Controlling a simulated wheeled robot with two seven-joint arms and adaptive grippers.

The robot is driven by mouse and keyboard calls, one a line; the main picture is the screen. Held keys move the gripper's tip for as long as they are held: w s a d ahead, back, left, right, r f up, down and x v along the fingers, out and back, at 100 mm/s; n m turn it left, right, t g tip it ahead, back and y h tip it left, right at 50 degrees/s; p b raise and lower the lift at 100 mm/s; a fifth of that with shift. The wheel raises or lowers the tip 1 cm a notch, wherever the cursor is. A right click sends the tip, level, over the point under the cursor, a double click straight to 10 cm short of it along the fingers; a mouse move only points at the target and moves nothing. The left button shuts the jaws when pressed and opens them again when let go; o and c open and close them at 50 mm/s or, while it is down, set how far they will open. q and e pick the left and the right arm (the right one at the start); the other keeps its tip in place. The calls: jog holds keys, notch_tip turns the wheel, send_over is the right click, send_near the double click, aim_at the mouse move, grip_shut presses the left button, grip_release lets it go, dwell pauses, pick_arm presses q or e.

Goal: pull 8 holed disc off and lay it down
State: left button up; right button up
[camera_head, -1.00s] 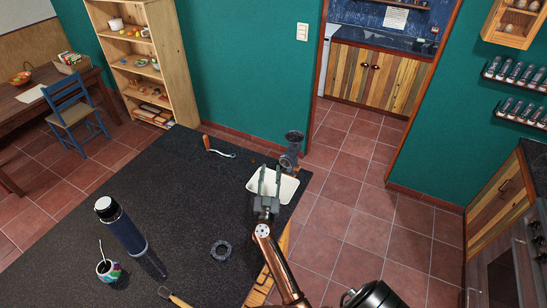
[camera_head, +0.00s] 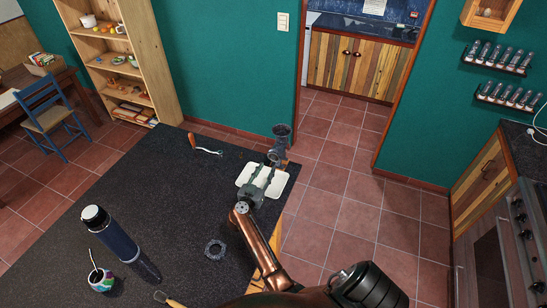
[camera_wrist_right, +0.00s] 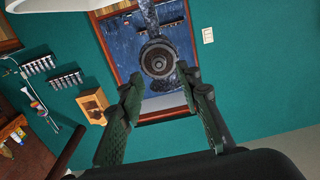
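A dark metal grinder (camera_head: 281,133) stands at the far right edge of the dark table (camera_head: 130,215). In the right wrist view its round mouth (camera_wrist_right: 160,60) faces me, with a dark disc-like face and a central stud; holes are too small to make out. My right gripper (camera_head: 263,170) is open and empty, above the white tray and just in front of the grinder. In the right wrist view its green-padded fingers (camera_wrist_right: 160,78) stand apart on both sides below the mouth, seemingly not touching it. My left gripper is not in view.
The white tray (camera_head: 282,184) lies under my right gripper. A dark ring (camera_head: 215,249), a crank with a wooden handle (camera_head: 206,147), a dark blue flask (camera_head: 112,236) and a colourful cup (camera_head: 101,281) are on the table. The table's middle is clear.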

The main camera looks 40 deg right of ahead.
aim_at(272, 159)
jog(key=shift+w+d+r, duration=0.1)
jog(key=shift+w+d, duration=0.15)
jog(key=shift+d, duration=0.35)
jog(key=shift+p+x, duration=0.7)
jog(key=shift+x, duration=1.3)
jog(key=shift+p, duration=0.55)
jog(key=shift+c, duration=0.4)
grip_shut()
